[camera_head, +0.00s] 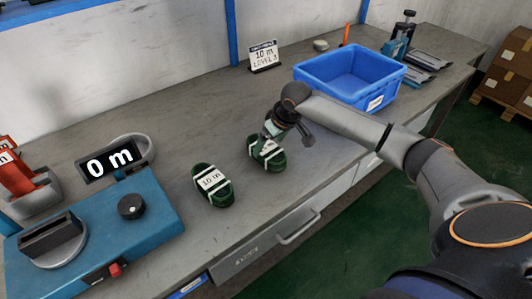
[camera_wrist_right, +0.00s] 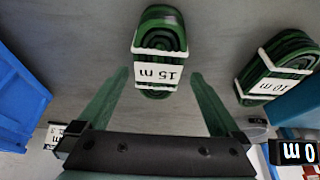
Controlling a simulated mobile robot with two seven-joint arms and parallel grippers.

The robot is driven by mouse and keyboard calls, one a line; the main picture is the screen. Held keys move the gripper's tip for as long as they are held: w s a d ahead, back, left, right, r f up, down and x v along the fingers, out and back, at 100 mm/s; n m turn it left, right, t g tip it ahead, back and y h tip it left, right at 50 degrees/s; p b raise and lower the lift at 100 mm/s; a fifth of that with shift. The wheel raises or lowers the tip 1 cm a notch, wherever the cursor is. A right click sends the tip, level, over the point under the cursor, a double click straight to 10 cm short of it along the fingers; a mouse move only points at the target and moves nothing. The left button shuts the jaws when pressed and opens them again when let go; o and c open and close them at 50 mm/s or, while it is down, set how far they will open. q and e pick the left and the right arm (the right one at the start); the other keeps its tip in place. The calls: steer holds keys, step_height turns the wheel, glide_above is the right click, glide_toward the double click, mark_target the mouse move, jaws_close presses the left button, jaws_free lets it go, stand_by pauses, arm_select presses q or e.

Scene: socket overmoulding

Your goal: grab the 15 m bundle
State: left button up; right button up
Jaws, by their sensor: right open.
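The 15 m bundle (camera_head: 270,159) is a green coiled cable with white bands, lying on the grey bench, partly covered by my right gripper in the head view. In the right wrist view the 15 m bundle (camera_wrist_right: 158,42) lies ahead, its "15 m" label readable. My right gripper (camera_head: 268,138) is open above it. In the wrist view the two fingertips (camera_wrist_right: 160,75) appear on either side of the bundle's near end, with gaps. How high they are above it is hard to tell. My left gripper is not in view.
A similar 10 m bundle (camera_head: 213,186) lies to the left. A blue bin (camera_head: 350,87) stands behind to the right, and a sign reading "10 m" (camera_head: 264,56) at the back. A blue machine (camera_head: 110,225) with a "0 m" display (camera_head: 111,160) fills the left end.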

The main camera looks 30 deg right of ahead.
mark_target(267, 148)
steer(key=x, duration=0.5)
steer(key=shift+d+b, duration=0.15)
steer(key=shift+b, duration=0.25)
steer(key=shift+r, duration=0.15)
jaws_close()
